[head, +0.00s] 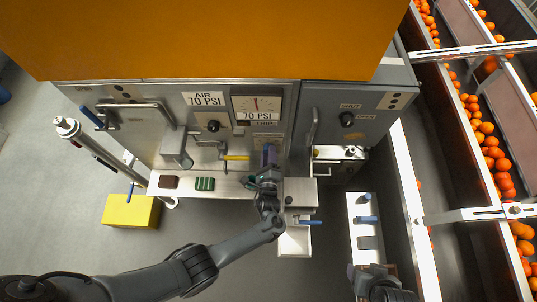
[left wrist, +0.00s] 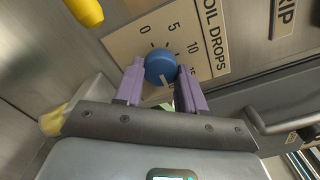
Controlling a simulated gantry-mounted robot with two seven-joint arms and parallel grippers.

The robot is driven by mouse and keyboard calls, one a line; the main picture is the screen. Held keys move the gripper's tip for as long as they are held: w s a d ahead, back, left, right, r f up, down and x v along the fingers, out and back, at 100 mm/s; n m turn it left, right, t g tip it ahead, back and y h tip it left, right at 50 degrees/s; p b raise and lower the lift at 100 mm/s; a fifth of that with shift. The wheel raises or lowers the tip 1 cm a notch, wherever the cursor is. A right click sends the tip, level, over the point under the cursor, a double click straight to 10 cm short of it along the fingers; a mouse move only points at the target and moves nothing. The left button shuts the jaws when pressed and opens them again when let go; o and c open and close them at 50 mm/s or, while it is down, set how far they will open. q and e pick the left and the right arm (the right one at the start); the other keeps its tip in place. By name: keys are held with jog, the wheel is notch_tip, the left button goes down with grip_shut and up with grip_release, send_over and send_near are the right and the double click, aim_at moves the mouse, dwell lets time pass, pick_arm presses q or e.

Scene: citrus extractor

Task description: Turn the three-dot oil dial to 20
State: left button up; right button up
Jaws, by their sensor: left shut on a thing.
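The oil dial is a round blue knob (left wrist: 160,66) on a beige plate (left wrist: 125,42) marked OIL DROPS, seen in the left wrist view. The numbers 0, 5, 10 and part of 15 show; the 20 and any dots are hidden or out of view. A pale mark shows on the knob's lower edge. The purple fingers of my left gripper (left wrist: 162,86) are shut on the knob, one on each side. In the head view my left gripper (head: 268,160) is at the panel and hides the dial. My right gripper (head: 372,274) is at the bottom right, its jaws unclear.
A yellow handle (head: 236,157) sits just left of my left gripper. A gauge (head: 257,106) and a TRIP label are above it. A ledge (head: 225,184) with brown and green blocks lies below left. A blue-handled valve (head: 308,222) is below right.

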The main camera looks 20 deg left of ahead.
pick_arm(q)
jog(key=o, duration=1.1)
jog(key=shift+c, duration=0.2)
jog(key=shift+s+d, duration=0.1)
jog(key=shift+s, duration=0.15)
jog(key=p+v, duration=0.2)
jog(key=v, duration=0.8)
jog(key=shift+s+d, duration=0.1)
